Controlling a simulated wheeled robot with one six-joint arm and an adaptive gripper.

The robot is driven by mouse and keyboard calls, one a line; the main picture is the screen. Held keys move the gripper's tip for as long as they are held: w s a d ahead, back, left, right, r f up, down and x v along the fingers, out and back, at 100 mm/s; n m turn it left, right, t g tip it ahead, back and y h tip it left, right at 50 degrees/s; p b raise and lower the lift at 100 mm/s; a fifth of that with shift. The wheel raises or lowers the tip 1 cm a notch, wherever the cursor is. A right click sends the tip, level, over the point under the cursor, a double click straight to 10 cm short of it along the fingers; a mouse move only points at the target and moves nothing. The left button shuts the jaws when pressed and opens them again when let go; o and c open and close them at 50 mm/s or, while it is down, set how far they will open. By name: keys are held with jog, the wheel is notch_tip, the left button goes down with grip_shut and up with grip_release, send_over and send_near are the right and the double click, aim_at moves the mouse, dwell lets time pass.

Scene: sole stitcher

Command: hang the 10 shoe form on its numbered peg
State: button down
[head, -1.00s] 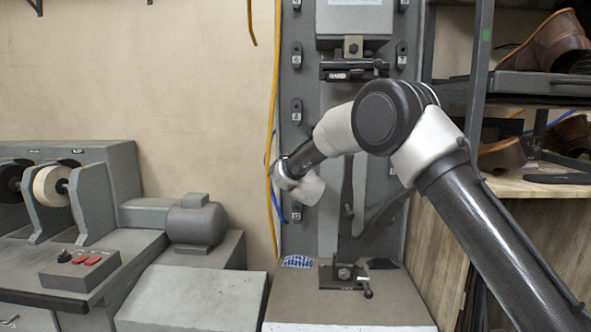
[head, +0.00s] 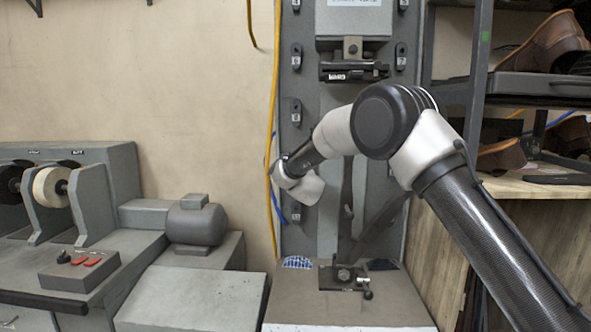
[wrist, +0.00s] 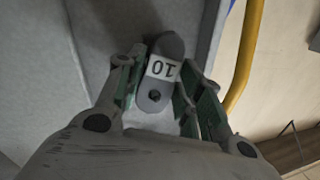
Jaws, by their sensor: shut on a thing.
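My gripper (wrist: 160,105) points at the grey column, its two green-padded fingers closed in from either side. A narrow pale piece (wrist: 150,119) shows between the fingers. It appears to be the shoe form, but most of it is hidden, and its number is not visible. Just beyond it is a grey rounded peg plate (wrist: 168,46) with an upside-down white "10" label and a dark round peg (wrist: 155,96). I cannot tell whether the form touches the peg. In the head view my gripper (head: 303,190) is at the column's left edge, with the form not distinguishable.
Similar peg plates (head: 297,112) line both sides of the column. A yellow hose (head: 270,140) hangs close along its left edge and also shows in the wrist view (wrist: 246,55). A clamp (head: 344,276) stands on the ledge below. Shelves with shoes (head: 541,45) are at right.

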jog(key=c, duration=1)
grip_release()
jog(key=shift+a+r, duration=0.2)
jog(key=shift+a, duration=0.15)
jog(key=shift+o, duration=0.7)
jog(key=shift+d+f, duration=0.1)
jog(key=shift+f, duration=0.1)
